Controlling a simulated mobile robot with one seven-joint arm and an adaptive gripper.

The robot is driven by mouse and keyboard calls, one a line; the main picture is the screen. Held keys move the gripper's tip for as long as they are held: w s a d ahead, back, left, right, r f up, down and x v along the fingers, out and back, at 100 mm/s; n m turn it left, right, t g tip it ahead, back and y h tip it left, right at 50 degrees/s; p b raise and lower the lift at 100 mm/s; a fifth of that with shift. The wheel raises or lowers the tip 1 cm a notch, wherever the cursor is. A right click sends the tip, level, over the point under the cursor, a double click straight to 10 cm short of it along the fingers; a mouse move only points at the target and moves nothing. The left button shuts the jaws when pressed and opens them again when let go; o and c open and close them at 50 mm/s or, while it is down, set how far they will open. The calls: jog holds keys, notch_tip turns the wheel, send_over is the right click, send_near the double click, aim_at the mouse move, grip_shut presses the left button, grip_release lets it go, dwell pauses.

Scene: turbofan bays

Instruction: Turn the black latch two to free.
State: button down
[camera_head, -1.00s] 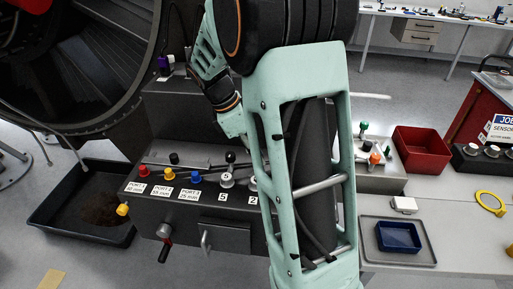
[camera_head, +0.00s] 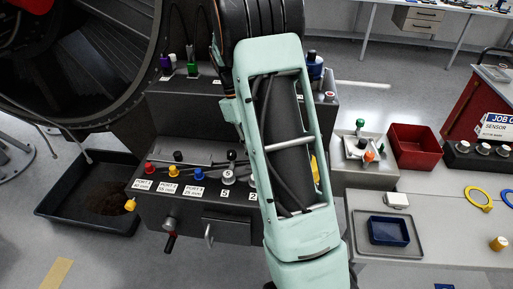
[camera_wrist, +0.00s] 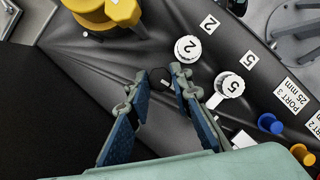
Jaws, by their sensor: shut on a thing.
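My gripper (camera_wrist: 160,86) shows in the wrist view with its two blue-padded fingers either side of a small dark round thing, which I take to be the black latch two (camera_wrist: 160,77). It is hard to make out against the black panel. Next to it are a white knob marked 2 (camera_wrist: 187,48) and a white label 2 (camera_wrist: 209,23). In the head view my arm hides the gripper and latch; the label 2 (camera_head: 252,195) shows at the arm's left edge.
A white knob marked 5 (camera_wrist: 229,85) is close beside the right finger. A yellow part (camera_wrist: 100,12) is at upper left of the wrist view.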

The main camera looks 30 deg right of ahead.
jog(key=shift+m+y, duration=0.3)
jog(key=shift+m, duration=0.6)
jog(key=c, duration=1.7)
grip_release()
jog(key=shift+w+r, duration=0.1)
jog(key=shift+r, duration=0.05)
jog(key=v, duration=1.1)
jog(key=shift+w+d+r, duration=0.1)
jog(key=shift+w+r, duration=0.15)
jog(key=shift+r, duration=0.1)
